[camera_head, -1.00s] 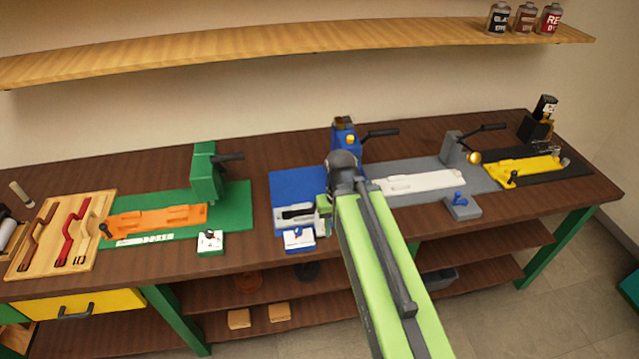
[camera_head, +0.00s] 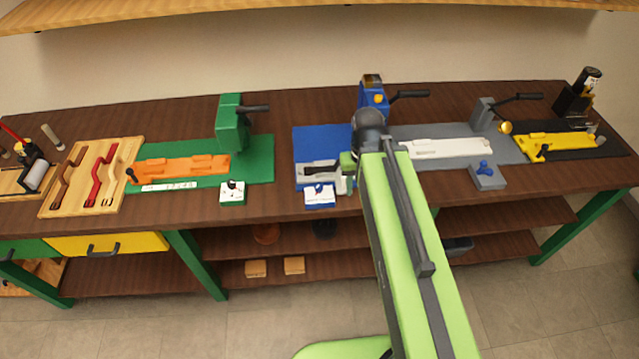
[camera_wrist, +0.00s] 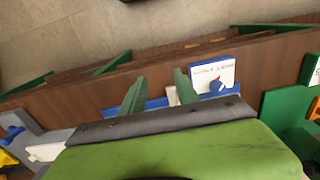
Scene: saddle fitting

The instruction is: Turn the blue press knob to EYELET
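The blue press (camera_head: 373,98) stands at the back of a blue mat (camera_head: 312,143) on the workbench. The blue press knob (camera_head: 319,188) sits on a white label plate at the bench's front edge. It also shows in the wrist view (camera_wrist: 217,87), where the plate's lettering is too small to read. My gripper (camera_wrist: 158,90) is open, with its two green fingers apart and nothing visible between them. The knob is just right of the fingers in the wrist view. In the head view my gripper (camera_head: 346,172) is mostly hidden by my arm, right of the knob.
A green press (camera_head: 232,122) with an orange fixture and its own knob plate (camera_head: 232,192) stands left. A grey station with a blue knob (camera_head: 485,168) and a yellow fixture (camera_head: 552,147) are right. A wooden tray (camera_head: 75,195) with straps lies far left.

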